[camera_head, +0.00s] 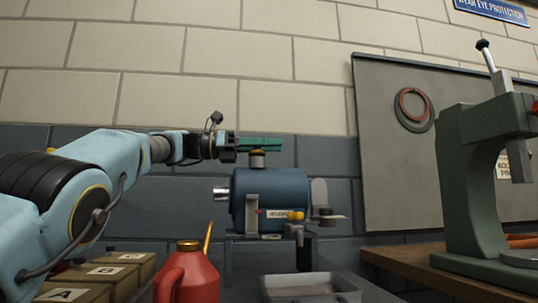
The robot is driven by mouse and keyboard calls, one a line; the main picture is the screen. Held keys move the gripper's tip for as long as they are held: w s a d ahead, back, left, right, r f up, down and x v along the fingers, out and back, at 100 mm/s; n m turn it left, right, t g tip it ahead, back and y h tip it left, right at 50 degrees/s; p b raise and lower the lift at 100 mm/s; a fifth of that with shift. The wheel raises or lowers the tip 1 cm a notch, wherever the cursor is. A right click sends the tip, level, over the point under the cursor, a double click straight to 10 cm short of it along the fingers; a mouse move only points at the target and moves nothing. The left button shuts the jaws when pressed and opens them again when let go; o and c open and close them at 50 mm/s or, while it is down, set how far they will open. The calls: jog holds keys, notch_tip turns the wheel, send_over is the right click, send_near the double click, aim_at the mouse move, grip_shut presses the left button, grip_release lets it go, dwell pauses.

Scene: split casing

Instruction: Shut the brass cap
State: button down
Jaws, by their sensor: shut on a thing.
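The brass cap (257,151) sits at the top of a short grey neck on the blue casing (270,190). Only a thin brass band of it shows beneath my gripper. My gripper (264,143) reaches in from the left, level, with its green fingers over the neck. It is shut on the brass cap, though the fingers hide most of the grip. I cannot tell from this view how far the cap is turned. The casing has a label and a small brass fitting (295,215) on its front.
A red oil can (188,278) with a brass spout stands in front at the left, beside several lettered boxes (82,283). A grey tray (310,289) lies below the casing. A green press (475,190) stands on a wooden bench at the right.

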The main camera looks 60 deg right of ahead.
jog(key=shift+a+f+m+b, duration=0.15)
jog(key=shift+f+m+b, duration=0.3)
jog(key=shift+m, duration=0.45)
jog(key=shift+s+r, duration=0.1)
jog(key=c, duration=0.7)
grip_release()
jog(key=shift+c, duration=0.2)
jog(key=v, duration=1)
jog(key=shift+w+a+r, duration=0.2)
jog(key=shift+w, duration=0.15)
